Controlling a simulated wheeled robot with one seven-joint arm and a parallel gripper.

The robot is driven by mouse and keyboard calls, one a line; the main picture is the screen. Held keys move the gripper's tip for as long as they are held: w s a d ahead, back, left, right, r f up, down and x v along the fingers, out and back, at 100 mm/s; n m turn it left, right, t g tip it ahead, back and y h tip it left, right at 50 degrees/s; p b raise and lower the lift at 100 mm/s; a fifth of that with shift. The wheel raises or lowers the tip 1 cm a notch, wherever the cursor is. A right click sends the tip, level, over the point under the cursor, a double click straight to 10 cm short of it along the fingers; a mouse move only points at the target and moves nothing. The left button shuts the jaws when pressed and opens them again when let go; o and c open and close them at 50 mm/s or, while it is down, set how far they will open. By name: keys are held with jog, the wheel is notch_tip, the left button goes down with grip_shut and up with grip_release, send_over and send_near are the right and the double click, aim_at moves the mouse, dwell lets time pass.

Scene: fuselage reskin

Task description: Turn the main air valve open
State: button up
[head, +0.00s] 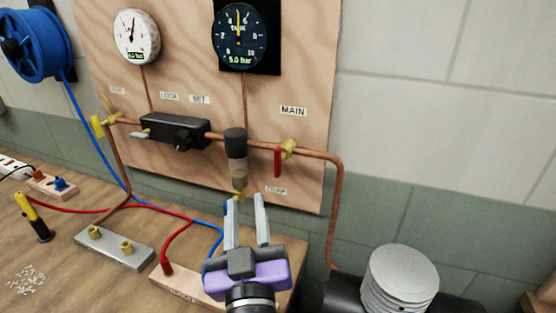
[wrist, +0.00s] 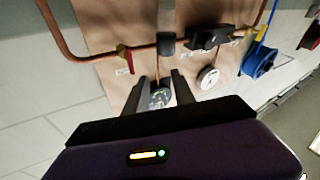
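The main air valve has a brass body (head: 288,148) on the copper pipe, under the "MAIN" label (head: 293,111). Its red handle (head: 278,162) hangs down, across the horizontal pipe. The handle also shows in the wrist view (wrist: 127,61), left of the fingers. My gripper (head: 246,203) is open and empty, its two grey fingers apart. In the head view it appears below and left of the red handle, just under the filter bowl (head: 237,170). In the wrist view the gripper (wrist: 160,82) is also clear of the handle.
The tank gauge (head: 239,35) reads 5.0 bar; a white gauge (head: 136,37) is to its left. A black regulator (head: 175,131) and a yellow-handled valve (head: 98,126) sit on the same pipe. The copper pipe bends down at right (head: 337,210). Hoses lie on the bench (head: 110,275).

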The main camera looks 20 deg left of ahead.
aim_at(276, 157)
jog(key=w+a+r+m+t+h, duration=0.1)
jog(key=w+a+r+m+h, duration=0.25)
jog(key=r, duration=0.35)
jog(key=w+d+f+m+h, duration=0.1)
jog(key=w+h, duration=0.1)
jog(key=w+d+f+m+h+p, duration=0.1)
jog(key=w+m, duration=0.1)
jog(key=w, duration=0.1)
jog(key=w+d+f+m+g+h+p, duration=0.1)
jog(key=w+d+h, duration=0.1)
jog(key=w, duration=0.1)
jog(key=shift+w+d+m+h, duration=0.1)
jog(key=shift+w+m+h, duration=0.15)
jog(key=shift+h, duration=0.1)
jog(key=shift+w, duration=0.6)
grip_shut()
